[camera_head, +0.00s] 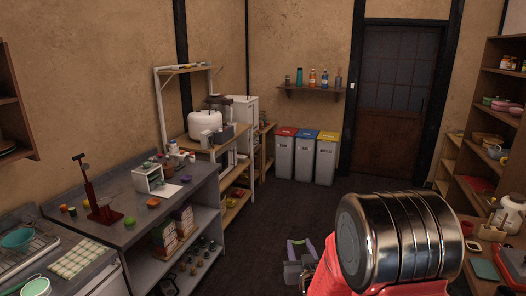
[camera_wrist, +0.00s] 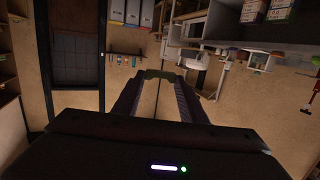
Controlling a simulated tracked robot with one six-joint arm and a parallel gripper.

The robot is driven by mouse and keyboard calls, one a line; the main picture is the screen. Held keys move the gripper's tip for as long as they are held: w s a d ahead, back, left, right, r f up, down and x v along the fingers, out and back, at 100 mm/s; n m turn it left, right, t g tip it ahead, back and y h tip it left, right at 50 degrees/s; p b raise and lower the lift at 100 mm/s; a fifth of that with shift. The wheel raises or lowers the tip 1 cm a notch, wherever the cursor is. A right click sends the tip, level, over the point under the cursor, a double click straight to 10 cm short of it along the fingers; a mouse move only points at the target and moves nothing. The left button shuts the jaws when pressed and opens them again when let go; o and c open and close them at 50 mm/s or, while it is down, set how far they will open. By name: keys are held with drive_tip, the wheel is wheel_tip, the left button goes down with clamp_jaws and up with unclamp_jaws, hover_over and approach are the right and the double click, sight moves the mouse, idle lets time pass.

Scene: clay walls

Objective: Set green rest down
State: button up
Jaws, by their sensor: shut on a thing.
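My gripper (camera_wrist: 160,84) is shut on a small olive-green piece, the green rest (camera_wrist: 163,75), held at the fingertips in the wrist view. The rest's full shape is hard to make out in the dim light. In the head view my gripper (camera_head: 301,247) shows low in the middle, over the dark floor and right of the grey counter (camera_head: 135,212). I cannot make out the rest there. My own red and metal arm covers the lower right of that view.
The counter on the left carries a red stand (camera_head: 100,207), a small white box (camera_head: 149,178) and several small coloured items. Three bins (camera_head: 304,158) stand at the back. Shelves with pots (camera_head: 497,104) line the right wall. The floor between is clear.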

idle(0.4)
drive_tip(key=s+d+f+m+h, duration=0.2)
drive_tip(key=d, duration=0.6)
drive_tip(key=s+d+f+m+g+h, duration=0.1)
drive_tip(key=d+h, duration=0.1)
drive_tip(key=d, duration=0.5)
drive_tip(key=s+d+f+m+h, duration=0.2)
drive_tip(key=d, duration=0.6)
drive_tip(key=s+d+f+m+g+h, duration=0.25)
drive_tip(key=s+d, duration=0.35)
drive_tip(key=d, duration=0.3)
drive_tip(key=s+d+f+m+g+h, duration=0.1)
drive_tip(key=s+d+m+g+h, duration=0.1)
drive_tip(key=s+d+h, duration=0.5)
drive_tip(key=s+d+f+m+g, duration=0.2)
drive_tip(key=s+d+m+g, duration=0.2)
drive_tip(key=s+d, duration=0.5)
drive_tip(key=s+d+f+m+g, duration=0.25)
drive_tip(key=s+d+g, duration=0.3)
drive_tip(key=s, duration=0.55)
drive_tip(key=s+d+r+m+g, duration=0.1)
drive_tip(key=s+m+g, duration=0.5)
drive_tip(key=s, duration=1)
drive_tip(key=shift+s+d+r+m+g, duration=0.25)
drive_tip(key=shift+s+m+g, duration=0.15)
drive_tip(key=shift+g, duration=0.4)
